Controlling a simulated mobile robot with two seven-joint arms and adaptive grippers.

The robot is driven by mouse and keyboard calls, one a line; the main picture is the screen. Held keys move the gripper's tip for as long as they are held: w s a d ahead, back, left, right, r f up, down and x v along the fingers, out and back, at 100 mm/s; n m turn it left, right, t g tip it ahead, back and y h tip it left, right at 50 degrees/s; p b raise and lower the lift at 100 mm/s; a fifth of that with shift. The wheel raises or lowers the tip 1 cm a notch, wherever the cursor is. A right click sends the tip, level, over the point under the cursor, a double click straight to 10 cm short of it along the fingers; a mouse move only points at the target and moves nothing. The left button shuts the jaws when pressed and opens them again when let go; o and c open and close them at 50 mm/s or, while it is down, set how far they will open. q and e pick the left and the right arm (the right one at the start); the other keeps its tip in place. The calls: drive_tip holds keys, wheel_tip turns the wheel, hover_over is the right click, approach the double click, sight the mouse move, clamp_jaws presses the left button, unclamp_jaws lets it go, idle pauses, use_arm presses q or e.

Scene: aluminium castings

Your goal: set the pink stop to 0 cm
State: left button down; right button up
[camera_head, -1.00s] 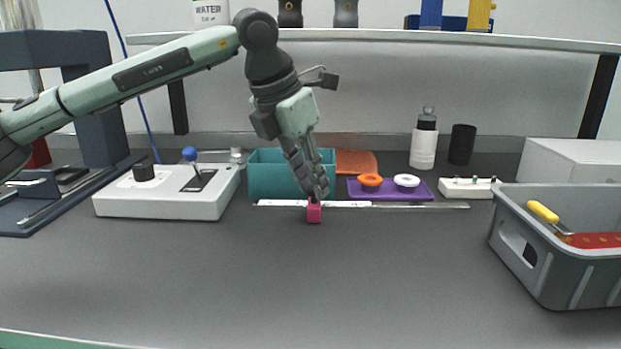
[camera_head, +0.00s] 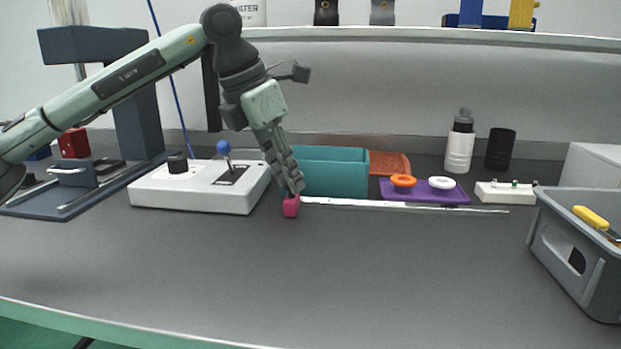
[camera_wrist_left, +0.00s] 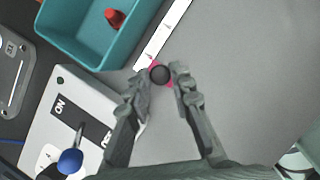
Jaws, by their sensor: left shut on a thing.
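The pink stop (camera_head: 291,209) is a small block with a dark round knob on top. It sits at the left end of the thin scale rail (camera_head: 420,207), close to the white control box. My left gripper (camera_head: 291,192) points down from above and is shut on the stop. In the left wrist view the stop (camera_wrist_left: 153,67) is between the two fingertips (camera_wrist_left: 161,75), at the end of the white scale strip (camera_wrist_left: 166,33). The scale's marks are too small to read. My right gripper is not in view.
The white control box (camera_head: 190,198) with a blue-topped lever stands just left of the stop. A teal bin (camera_head: 335,175) is behind the rail. A purple tray (camera_head: 425,197) lies behind its right part. A grey crate (camera_head: 575,265) is at right. The front bench is clear.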

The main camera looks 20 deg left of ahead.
use_arm(q)
drive_tip(key=shift+a, duration=0.25)
drive_tip(key=c, duration=1.3)
unclamp_jaws()
drive_tip(key=shift+s+a, duration=0.1)
drive_tip(key=shift+c, duration=0.2)
drive_tip(key=shift+r, duration=0.1)
drive_tip(key=shift+r, duration=0.3)
drive_tip(key=v, duration=1.1)
drive_tip(key=shift+s, duration=0.15)
